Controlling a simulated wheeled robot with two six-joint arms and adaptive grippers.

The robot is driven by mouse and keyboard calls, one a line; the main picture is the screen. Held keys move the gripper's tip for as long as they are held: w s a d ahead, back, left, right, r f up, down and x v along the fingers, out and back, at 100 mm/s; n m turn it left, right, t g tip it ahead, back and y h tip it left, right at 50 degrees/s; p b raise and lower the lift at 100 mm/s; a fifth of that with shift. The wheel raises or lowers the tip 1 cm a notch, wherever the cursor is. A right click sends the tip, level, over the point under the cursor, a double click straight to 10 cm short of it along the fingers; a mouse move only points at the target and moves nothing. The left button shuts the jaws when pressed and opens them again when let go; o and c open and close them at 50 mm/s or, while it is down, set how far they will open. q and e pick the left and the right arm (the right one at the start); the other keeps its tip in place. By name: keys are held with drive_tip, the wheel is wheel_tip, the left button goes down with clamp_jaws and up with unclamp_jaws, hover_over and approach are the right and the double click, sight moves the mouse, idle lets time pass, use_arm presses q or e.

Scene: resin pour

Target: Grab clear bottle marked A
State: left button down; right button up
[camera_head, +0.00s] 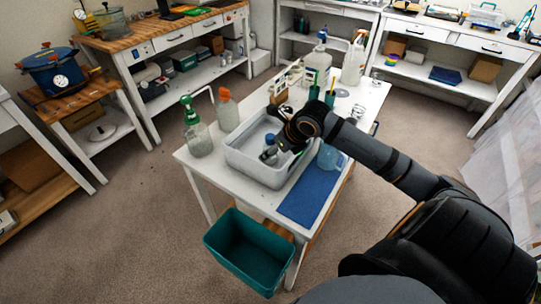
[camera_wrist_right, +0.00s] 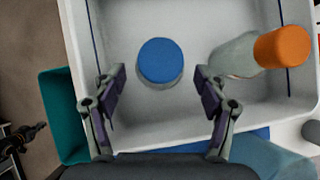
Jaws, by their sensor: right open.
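My right gripper (camera_head: 275,149) reaches down over the pale grey tray (camera_head: 240,161) on the white table. In the right wrist view its fingers (camera_wrist_right: 160,76) are open, on either side of a clear bottle with a blue cap (camera_wrist_right: 161,60) seen from above inside the tray. A gap shows between each finger and the bottle. A clear bottle with an orange cap (camera_wrist_right: 236,57) is beyond the right finger in that view. No letter can be read on either bottle, so I cannot tell which is A. My left gripper is not in view.
A green-topped spray bottle (camera_head: 199,134) and an orange-topped bottle (camera_head: 227,112) stand left of the tray. A blue mat (camera_head: 310,190) lies to its right. A teal bin (camera_head: 250,247) is at the table's front. Taller bottles (camera_head: 317,66) stand at the back.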

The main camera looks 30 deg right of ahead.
drive_tip(key=shift+x, duration=1.9)
drive_tip(key=shift+s+f, duration=0.1)
drive_tip(key=shift+s, duration=0.05)
drive_tip(key=shift+c, duration=0.4)
clamp_jaws()
